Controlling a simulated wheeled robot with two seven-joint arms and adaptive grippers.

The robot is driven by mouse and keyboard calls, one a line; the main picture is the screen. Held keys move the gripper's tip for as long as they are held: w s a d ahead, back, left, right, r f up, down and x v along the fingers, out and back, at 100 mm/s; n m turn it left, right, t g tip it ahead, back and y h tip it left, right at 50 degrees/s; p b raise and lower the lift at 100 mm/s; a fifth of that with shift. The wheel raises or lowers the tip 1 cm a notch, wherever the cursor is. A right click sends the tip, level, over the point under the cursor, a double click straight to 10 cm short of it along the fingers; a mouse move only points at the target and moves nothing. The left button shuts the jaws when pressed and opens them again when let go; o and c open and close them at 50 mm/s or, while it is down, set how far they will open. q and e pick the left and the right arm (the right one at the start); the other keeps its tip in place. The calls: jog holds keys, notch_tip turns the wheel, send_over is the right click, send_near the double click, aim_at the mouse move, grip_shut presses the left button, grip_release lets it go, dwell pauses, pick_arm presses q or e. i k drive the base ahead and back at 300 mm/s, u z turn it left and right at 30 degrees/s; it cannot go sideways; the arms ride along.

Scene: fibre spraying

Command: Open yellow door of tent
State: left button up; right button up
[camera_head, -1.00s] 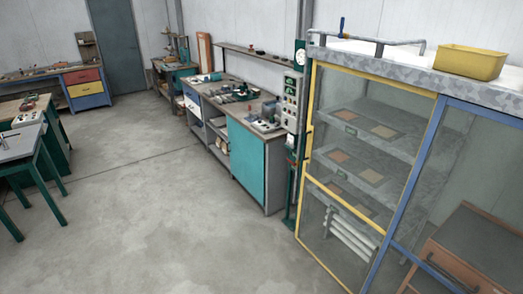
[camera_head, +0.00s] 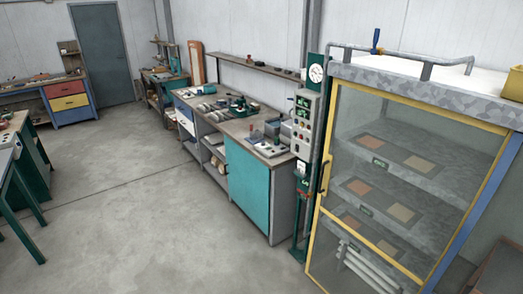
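The tent stands at the right, with a grey mottled top frame (camera_head: 430,84). Its yellow door (camera_head: 408,98) is a yellow frame around a clear panel and looks shut. Through the panel I see shelves with orange and tan square samples (camera_head: 370,141) and pale tubes low down. A blue upright (camera_head: 478,205) borders the door on its right. The door's bottom edge is cut off. Neither of my grippers is in view.
A control post with a gauge (camera_head: 317,73) and a switch box (camera_head: 304,122) stands just left of the door. A workbench with a teal cabinet (camera_head: 248,187) is beside it. A yellow bin (camera_head: 517,84) sits on the tent top. The floor (camera_head: 150,220) in front is clear.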

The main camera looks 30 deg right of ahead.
aim_at(499, 130)
jog(key=u, duration=0.15)
jog(key=i, duration=1.95)
jog(key=z, duration=0.55)
jog(key=i, duration=1)
jog(key=z, duration=1.65)
jog(key=i, duration=0.85)
jog(key=z, duration=0.75)
